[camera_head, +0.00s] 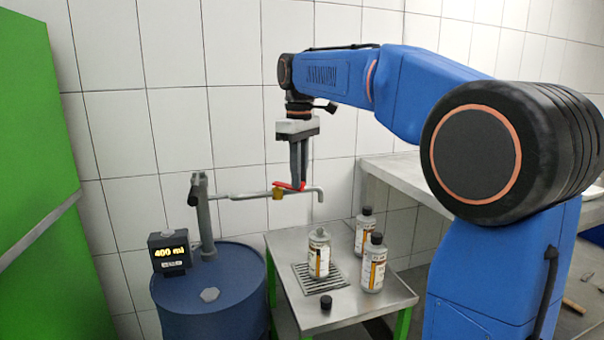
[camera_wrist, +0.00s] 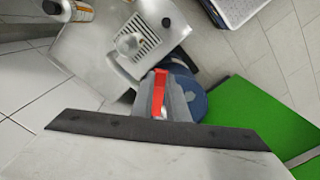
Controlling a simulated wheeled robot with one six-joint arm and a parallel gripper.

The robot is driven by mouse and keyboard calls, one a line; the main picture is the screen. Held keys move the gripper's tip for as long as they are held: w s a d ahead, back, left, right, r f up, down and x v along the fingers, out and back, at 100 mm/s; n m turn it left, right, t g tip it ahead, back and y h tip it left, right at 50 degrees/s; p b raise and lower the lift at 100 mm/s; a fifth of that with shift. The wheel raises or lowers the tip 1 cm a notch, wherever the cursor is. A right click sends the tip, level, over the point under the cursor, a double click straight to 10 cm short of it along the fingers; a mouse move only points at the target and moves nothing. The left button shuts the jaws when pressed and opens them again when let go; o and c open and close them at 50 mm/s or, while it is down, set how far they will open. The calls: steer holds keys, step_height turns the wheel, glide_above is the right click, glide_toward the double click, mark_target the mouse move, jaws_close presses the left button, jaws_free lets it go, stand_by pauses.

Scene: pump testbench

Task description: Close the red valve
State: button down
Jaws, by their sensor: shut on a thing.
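The red valve handle (camera_head: 289,186) sits on a grey pipe (camera_head: 245,196) with a brass body (camera_head: 278,194). The pipe runs from the pump on the blue drum to a downturned spout (camera_head: 320,194). My gripper (camera_head: 298,184) points down from above and is shut on the red handle. In the wrist view the red handle (camera_wrist: 159,94) shows between the fingers of my gripper (camera_wrist: 160,98). In the head view the fingers cover part of the handle, and its exact angle to the pipe is hard to tell.
An uncapped bottle (camera_head: 319,256) stands on the drain grate (camera_head: 312,279) below the spout. Two capped bottles (camera_head: 374,264) (camera_head: 364,228) and a loose black cap (camera_head: 326,302) are on the metal table. The blue drum (camera_head: 215,308) carries a display (camera_head: 170,253) reading 400 ml. A green panel (camera_head: 45,200) stands left.

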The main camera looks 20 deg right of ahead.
steer(key=shift+s+a+m, duration=0.25)
steer(key=shift+a+m, duration=0.5)
steer(key=shift+m, duration=0.55)
steer(key=shift+s+a+m, duration=0.2)
steer(key=shift+a+m, duration=0.6)
steer(key=shift+m, duration=0.5)
steer(key=shift+s+a+m, duration=0.25)
steer(key=shift+a+m, duration=0.5)
steer(key=shift+m, duration=0.55)
steer(key=shift+a, duration=0.1)
steer(key=c, duration=1.7)
jaws_free()
